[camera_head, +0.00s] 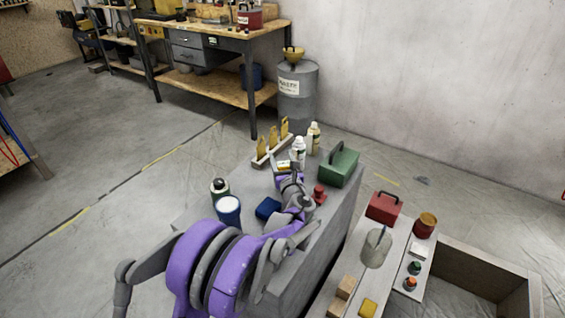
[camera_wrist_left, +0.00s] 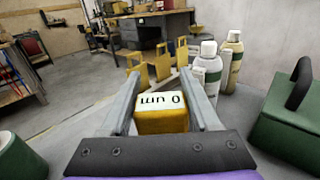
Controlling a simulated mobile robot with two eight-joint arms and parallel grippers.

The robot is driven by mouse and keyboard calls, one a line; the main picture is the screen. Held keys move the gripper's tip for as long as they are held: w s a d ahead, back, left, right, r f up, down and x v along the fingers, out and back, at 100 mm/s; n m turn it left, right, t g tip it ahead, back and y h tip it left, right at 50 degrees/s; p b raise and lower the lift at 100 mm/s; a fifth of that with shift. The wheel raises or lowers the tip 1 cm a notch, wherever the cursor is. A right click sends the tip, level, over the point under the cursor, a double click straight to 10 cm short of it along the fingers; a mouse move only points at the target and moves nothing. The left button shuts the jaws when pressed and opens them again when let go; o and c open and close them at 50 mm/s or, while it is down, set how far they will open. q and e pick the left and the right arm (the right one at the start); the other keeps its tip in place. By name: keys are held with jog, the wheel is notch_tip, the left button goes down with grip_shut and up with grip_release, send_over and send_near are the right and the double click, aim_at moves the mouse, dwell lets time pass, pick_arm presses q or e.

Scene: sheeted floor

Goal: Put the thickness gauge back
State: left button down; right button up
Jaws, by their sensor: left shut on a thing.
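The thickness gauge (camera_wrist_left: 162,115) is a small yellow block with a white display face reading "0 um". My left gripper (camera_wrist_left: 162,105) is shut on it, one finger on each side. In the head view the gauge (camera_head: 284,165) shows small at the tip of my left gripper (camera_head: 283,169), above the grey bench top. Beyond it is a wooden rack (camera_head: 271,151) with several upright yellow pieces; in the wrist view these yellow pieces (camera_wrist_left: 160,66) stand just past the fingertips. My right gripper does not show.
White bottles (camera_head: 299,150) stand right of the rack, close to the gripper. A green toolbox (camera_head: 339,167) is further right. A blue-white cup (camera_head: 229,210), a dark green can (camera_head: 219,188), a blue item (camera_head: 267,208) and a red object (camera_head: 319,194) stand nearer.

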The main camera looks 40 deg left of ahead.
pick_arm(q)
jog(key=shift+f, duration=0.35)
jog(key=shift+f, duration=0.25)
jog(key=shift+c, duration=0.6)
grip_release()
jog(key=shift+r, duration=0.15)
jog(key=shift+s+d+r, duration=0.1)
jog(key=shift+d+r, duration=0.05)
jog(key=shift+d, duration=0.05)
jog(key=v, duration=1.1)
jog(key=shift+s+d+p, duration=0.2)
jog(key=shift+d+p, duration=0.05)
jog(key=shift+p, duration=0.15)
